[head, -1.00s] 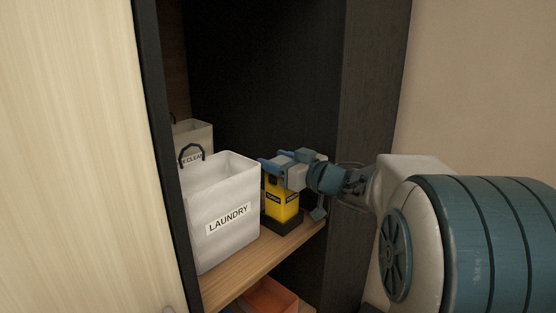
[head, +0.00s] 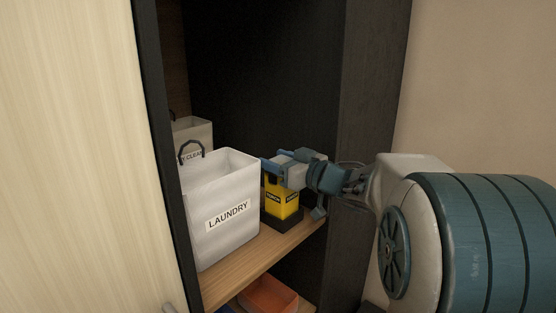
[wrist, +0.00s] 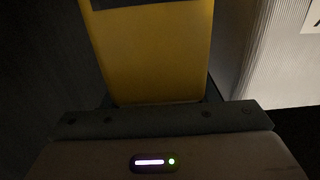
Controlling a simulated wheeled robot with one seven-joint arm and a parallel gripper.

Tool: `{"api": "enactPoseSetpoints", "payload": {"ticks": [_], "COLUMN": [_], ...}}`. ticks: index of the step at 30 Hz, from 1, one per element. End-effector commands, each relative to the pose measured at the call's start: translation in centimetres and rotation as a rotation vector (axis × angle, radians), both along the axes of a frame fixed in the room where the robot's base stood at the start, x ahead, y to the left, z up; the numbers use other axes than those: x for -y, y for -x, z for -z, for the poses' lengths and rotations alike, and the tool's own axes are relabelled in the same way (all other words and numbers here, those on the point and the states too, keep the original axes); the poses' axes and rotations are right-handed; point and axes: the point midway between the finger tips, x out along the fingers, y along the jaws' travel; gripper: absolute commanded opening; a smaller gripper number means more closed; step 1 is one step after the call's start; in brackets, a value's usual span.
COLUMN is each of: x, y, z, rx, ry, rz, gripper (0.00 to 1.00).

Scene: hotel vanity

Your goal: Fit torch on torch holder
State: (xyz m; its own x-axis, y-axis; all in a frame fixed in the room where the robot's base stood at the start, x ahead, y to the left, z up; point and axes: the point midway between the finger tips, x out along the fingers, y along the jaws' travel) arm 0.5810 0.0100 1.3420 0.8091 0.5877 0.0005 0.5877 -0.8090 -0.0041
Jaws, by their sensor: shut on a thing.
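A yellow block with black labels (head: 285,201) stands upright on a black base (head: 283,222) on the wooden shelf, by the right wall of the cabinet. I cannot tell whether torch and holder touch.
A white laundry bag (head: 222,208) stands just left of the yellow block, and a second bag (head: 193,135) is behind it. The cabinet's dark right wall (head: 365,130) is close to my wrist. An orange container (head: 268,296) sits below the shelf (head: 262,258).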

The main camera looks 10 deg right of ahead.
Motion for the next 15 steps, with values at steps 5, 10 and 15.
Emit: {"api": "enactPoseSetpoints", "payload": {"ticks": [5,10,15], "x": [0.0,0.01,0.01], "y": [0.01,0.0,0.0], "z": [0.28,0.53,0.78], "rx": [0.001,0.001,0.001], "ry": [-0.001,-0.001,-0.001], "rz": [0.0,0.0,0.0], "gripper": [0.08,0.08,0.08]}}
